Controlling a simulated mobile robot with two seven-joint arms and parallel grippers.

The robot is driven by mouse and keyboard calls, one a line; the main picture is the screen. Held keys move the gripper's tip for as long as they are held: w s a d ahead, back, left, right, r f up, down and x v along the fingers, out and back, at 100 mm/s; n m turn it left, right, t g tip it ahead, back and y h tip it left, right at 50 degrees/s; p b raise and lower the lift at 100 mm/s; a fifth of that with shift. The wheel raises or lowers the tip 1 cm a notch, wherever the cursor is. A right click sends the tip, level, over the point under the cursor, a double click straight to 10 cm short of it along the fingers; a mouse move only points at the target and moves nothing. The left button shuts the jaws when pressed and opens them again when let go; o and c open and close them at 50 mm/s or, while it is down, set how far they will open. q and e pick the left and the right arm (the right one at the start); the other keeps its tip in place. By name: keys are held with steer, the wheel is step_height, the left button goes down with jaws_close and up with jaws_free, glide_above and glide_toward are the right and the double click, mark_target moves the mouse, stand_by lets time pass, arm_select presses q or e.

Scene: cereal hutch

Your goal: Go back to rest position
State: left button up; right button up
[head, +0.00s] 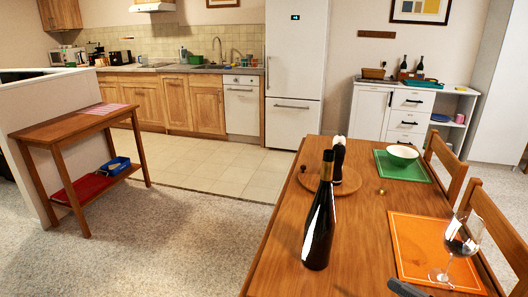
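Neither of my grippers can be made out in the head view, and no arm comes in from the left or right edge. Whether they are open, shut or holding anything is hidden. A small dark shape (405,288) is cut off by the bottom edge over the dining table; I cannot tell what it is.
The wooden dining table (285,255) carries a dark wine bottle (319,225), a round wooden board (345,183), a white bowl (402,154) and a wine glass (462,238). Chairs (490,220) line its right side. A console table (75,122) stands left. Carpet (170,245) between is clear.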

arm_select(q)
steer(key=shift+r+p, duration=0.45)
steer(key=shift+r, duration=0.2)
arm_select(e)
steer(key=s+a+f+m+g+h, duration=0.1)
steer(key=s+a+f+m+h, duration=0.1)
steer(key=f, duration=0.5)
steer(key=s+a+f+m+g+h, duration=0.1)
steer(key=s+a+f+m+h, duration=0.2)
steer(key=s+f+h, duration=0.4)
steer(key=shift+f+m+h, duration=0.6)
steer(key=shift+f+h, duration=0.15)
steer(key=shift+h, duration=0.05)
